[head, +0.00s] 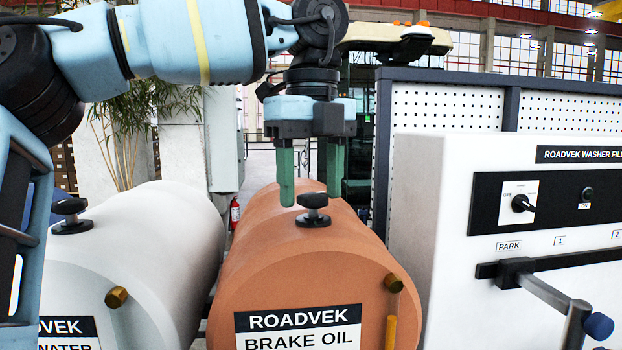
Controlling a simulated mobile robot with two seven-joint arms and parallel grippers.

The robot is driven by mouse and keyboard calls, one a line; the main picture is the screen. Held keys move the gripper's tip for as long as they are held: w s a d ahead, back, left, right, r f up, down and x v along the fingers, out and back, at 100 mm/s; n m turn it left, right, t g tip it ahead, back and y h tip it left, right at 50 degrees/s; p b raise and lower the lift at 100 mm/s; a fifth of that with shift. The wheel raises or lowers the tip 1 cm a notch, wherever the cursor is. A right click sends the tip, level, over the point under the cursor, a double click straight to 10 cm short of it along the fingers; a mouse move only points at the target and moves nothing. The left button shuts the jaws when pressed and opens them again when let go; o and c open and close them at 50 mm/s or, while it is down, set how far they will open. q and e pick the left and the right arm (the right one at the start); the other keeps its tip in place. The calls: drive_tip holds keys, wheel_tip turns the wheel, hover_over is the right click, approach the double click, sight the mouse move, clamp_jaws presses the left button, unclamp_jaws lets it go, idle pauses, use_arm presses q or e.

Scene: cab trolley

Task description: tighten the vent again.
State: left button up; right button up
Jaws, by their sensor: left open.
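The vent (313,216) is a black knob with a broad cap on a short stem, upright on top of the orange drum (250,270) labelled "ROADVEK BRAKE OIL". My left gripper (311,190) points straight down with its two green fingers spread and nothing between the pads. In the picture the fingertips come down to either side of the vent's cap, near cap height. I cannot tell whether they touch it or are a little behind it. A similar black vent (71,216) stands on the white drum (150,250) at the left. My right gripper is not in view.
A white washer filler cabinet (460,200) with a switch (520,203) and a lever arm (545,292) stands at the right. A perforated panel (450,106) rises behind it. Brass plugs (116,297) sit on the drum fronts. Space above the orange drum is free around the gripper.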

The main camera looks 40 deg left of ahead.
use_arm(q)
drive_tip(key=c, duration=1)
